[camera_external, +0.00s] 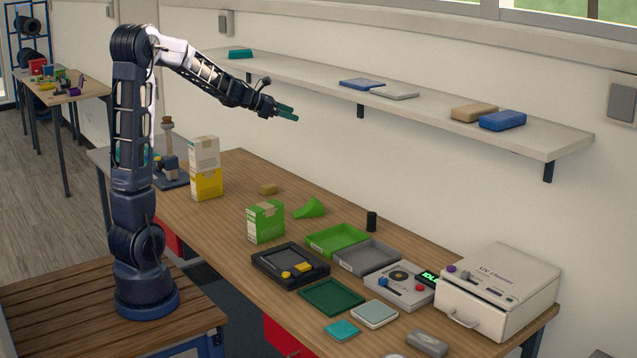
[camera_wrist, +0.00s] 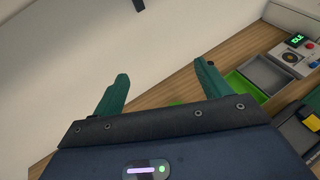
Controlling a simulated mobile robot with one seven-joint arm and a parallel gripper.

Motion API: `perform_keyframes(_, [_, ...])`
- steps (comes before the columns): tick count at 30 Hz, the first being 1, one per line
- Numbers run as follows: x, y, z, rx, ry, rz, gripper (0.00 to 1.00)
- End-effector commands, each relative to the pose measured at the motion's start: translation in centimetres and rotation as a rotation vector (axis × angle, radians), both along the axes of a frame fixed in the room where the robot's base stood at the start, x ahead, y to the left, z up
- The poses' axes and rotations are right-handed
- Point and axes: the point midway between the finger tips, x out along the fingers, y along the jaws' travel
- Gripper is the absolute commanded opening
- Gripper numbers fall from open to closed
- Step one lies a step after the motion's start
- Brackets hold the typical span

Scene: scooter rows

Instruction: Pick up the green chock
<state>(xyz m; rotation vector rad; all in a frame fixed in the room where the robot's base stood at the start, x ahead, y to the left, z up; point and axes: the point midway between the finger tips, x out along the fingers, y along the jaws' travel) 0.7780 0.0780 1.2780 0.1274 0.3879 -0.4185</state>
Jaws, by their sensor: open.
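The green chock (camera_external: 310,208) is a bright green wedge on the wooden workbench, between a green box and the back wall. In the wrist view, a small patch of green (camera_wrist: 178,102) shows just past my gripper's body; it may be the chock, mostly hidden. My gripper (camera_external: 287,113) is raised well above the bench, above and slightly left of the chock, with its teal fingers pointing right. The wrist view shows the two fingers (camera_wrist: 160,88) spread apart with nothing between them.
A green tray (camera_external: 337,232), grey tray (camera_external: 366,250) and black cylinder (camera_external: 371,221) are to the right. The wall shelf (camera_external: 430,105) runs behind my gripper.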

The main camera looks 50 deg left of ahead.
Motion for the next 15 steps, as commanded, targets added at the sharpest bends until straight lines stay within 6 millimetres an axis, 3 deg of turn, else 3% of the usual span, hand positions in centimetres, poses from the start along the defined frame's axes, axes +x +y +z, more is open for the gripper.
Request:
perform_keyframes(3, [0.7,1.3,-1.3,-0.051,0.012,0.048,0.76])
perform_keyframes(15, [0.6,1.1,-10.5,-0.046,0.013,0.043,0.76])
